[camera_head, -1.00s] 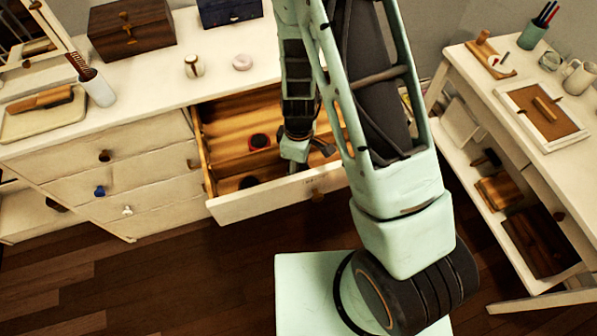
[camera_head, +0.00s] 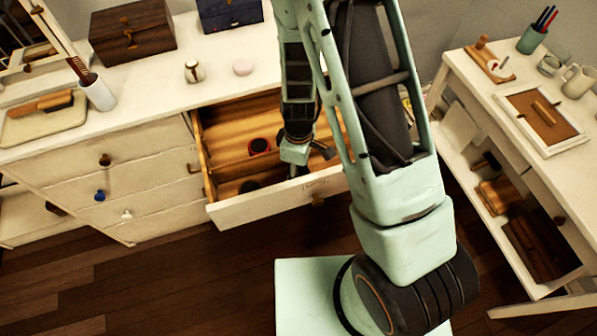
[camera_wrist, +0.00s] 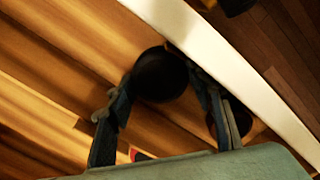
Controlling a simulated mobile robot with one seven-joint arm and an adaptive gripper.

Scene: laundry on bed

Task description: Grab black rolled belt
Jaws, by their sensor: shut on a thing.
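A black rolled belt (camera_wrist: 160,73) shows as a dark round shape between my fingertips in the wrist view. My gripper (camera_wrist: 161,78) is shut on it, with one finger on each side. In the head view my gripper (camera_head: 290,168) reaches down into the open top drawer (camera_head: 225,216), near its front wall. There the held belt is hard to make out behind my gripper. Another dark roll (camera_head: 249,186) lies on the drawer floor to the left. A dark roll with a red rim (camera_head: 259,145) lies farther back.
The drawer's front wall (camera_wrist: 215,50) runs close beside the held belt in the wrist view. A further dark round thing (camera_wrist: 235,118) is partly hidden behind the right finger. The dresser top holds boxes (camera_head: 132,32) and a cup (camera_head: 98,93). A desk (camera_head: 478,78) stands right.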

